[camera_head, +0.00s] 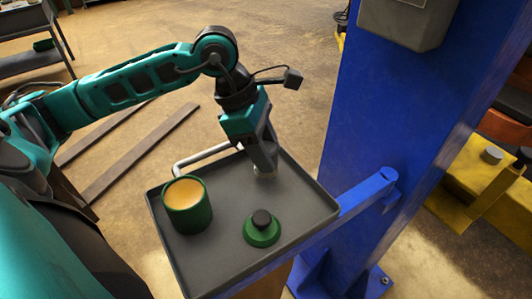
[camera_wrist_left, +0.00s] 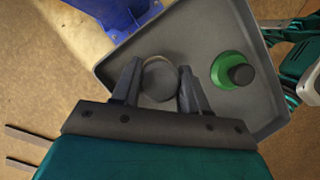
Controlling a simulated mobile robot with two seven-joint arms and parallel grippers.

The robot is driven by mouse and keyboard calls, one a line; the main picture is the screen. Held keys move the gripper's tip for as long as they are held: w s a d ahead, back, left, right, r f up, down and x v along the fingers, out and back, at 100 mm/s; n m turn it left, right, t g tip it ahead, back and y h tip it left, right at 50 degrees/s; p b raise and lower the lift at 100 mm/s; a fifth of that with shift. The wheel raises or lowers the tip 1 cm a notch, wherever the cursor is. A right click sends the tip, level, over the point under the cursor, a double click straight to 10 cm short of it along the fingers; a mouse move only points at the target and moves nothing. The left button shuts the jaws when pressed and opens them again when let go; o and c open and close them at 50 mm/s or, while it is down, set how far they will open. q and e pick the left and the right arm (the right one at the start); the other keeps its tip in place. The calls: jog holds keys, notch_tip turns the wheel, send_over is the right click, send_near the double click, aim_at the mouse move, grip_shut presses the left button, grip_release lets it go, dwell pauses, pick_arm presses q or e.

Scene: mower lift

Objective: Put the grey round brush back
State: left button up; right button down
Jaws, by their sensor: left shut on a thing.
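My left gripper (camera_head: 264,166) points down over the back part of the grey tray (camera_head: 305,205). It is shut on the grey round brush, whose round top shows between the two fingers in the left wrist view (camera_wrist_left: 159,79). In the head view the fingers hide most of the brush, and it is low over the tray or on it; I cannot tell whether it touches. The left gripper also shows in the left wrist view (camera_wrist_left: 157,90). My right gripper is not in view.
A green can (camera_head: 187,212) with a yellow-orange inside stands at the tray's left. A green round piece with a black knob (camera_head: 262,230) sits near the tray's middle. A blue post (camera_head: 390,110) with a blue arm (camera_head: 365,195) stands at the right. A pale bent bar (camera_head: 205,156) is at the tray's back edge.

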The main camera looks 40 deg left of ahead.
pick_arm(q)
jog(key=shift+f, duration=0.65)
jog(key=shift+f, duration=0.15)
jog(key=o, duration=0.9)
jog(key=shift+o, duration=0.2)
jog(key=v, duration=1.2)
